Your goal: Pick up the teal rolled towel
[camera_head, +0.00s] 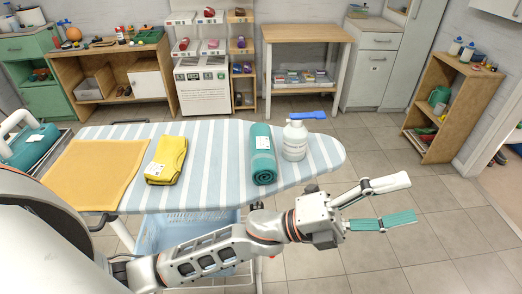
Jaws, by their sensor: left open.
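My left gripper (410,199) is open and empty. It is out past the board's right end, to the right of the towel and nearer to me, well apart from it. One finger looks white and the other teal. My right gripper is not in view.
The white bottle with a blue top (294,140) stands close beside the towel. A folded yellow cloth (167,160) and a flat orange-yellow cloth (97,175) lie on the board's left. A pale blue basket (190,228) is below. Tiled floor (400,155) is clear to the right.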

